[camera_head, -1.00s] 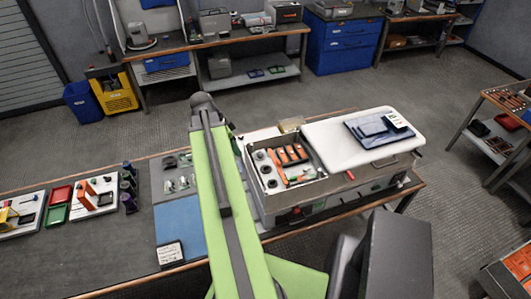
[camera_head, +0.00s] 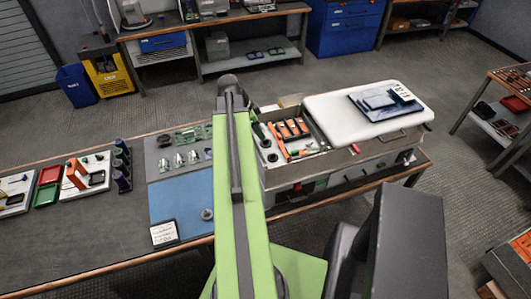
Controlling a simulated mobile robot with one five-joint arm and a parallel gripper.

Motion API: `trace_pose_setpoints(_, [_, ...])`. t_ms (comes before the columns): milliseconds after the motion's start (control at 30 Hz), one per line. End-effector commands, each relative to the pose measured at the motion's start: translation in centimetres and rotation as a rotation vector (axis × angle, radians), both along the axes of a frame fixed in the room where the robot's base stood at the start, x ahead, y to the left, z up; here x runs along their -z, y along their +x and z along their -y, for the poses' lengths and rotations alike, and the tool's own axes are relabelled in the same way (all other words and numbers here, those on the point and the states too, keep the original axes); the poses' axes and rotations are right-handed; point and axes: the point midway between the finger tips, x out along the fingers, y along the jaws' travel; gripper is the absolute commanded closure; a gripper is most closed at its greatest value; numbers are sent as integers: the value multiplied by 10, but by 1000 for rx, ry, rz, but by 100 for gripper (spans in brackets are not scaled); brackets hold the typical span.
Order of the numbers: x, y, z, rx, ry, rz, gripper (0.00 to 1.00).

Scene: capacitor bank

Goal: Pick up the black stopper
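Small dark round pieces lie along the left side of the open box (camera_head: 325,172); one of them (camera_head: 272,157) may be the black stopper, but they are too small to tell for certain. A grey round piece (camera_head: 207,214) sits on the blue mat (camera_head: 178,205), left of my green arm. My arm reaches up the middle of the picture and covers part of the bench and the box's left edge. A dark part of its end shows just right of the green link, by the box's upper left corner. The fingertips are hidden, so I cannot see whether they are open or hold anything.
A white lid (camera_head: 350,108) with a blue tray on it covers the box's right part. Orange parts (camera_head: 292,128) lie inside the box. Glassy parts (camera_head: 178,160) stand above the mat. A label card (camera_head: 164,233) lies at the mat's lower left. The bench's lower left is clear.

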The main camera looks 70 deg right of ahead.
Motion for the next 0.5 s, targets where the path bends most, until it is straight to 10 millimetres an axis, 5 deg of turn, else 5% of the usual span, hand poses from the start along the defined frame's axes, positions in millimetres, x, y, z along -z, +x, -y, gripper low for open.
trace_pose_setpoints(233, [10, -3, 3, -1, 0, 0, 65])
trace_pose_setpoints(500, [51, -18, 14, -1, 1, -1, 65])
